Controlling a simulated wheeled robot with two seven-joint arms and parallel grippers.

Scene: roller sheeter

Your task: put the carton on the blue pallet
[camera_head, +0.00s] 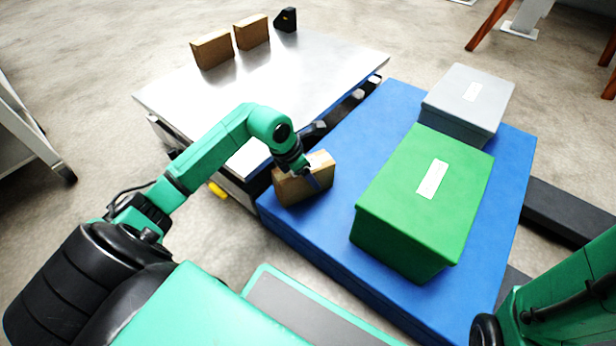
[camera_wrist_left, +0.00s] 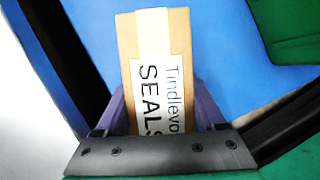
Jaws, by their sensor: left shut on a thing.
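A brown carton (camera_head: 297,187) is at the left corner of the blue pallet (camera_head: 320,225). My left gripper (camera_head: 307,172) is shut on this carton from above. In the left wrist view the carton (camera_wrist_left: 181,40) has a white label with the words "Tindlevo" and "SEALS", and it sits between the fingers with blue pallet surface around it. I cannot tell whether its underside touches the pallet. My right arm shows at the lower right of the head view, but its gripper is out of view.
A green box (camera_head: 415,210) and a grey box (camera_head: 468,100) stand on the pallet. The metal table (camera_head: 290,75) beside it holds two brown cartons (camera_head: 212,50) and a small black object (camera_head: 286,20). Bare blue surface lies between the held carton and the green box.

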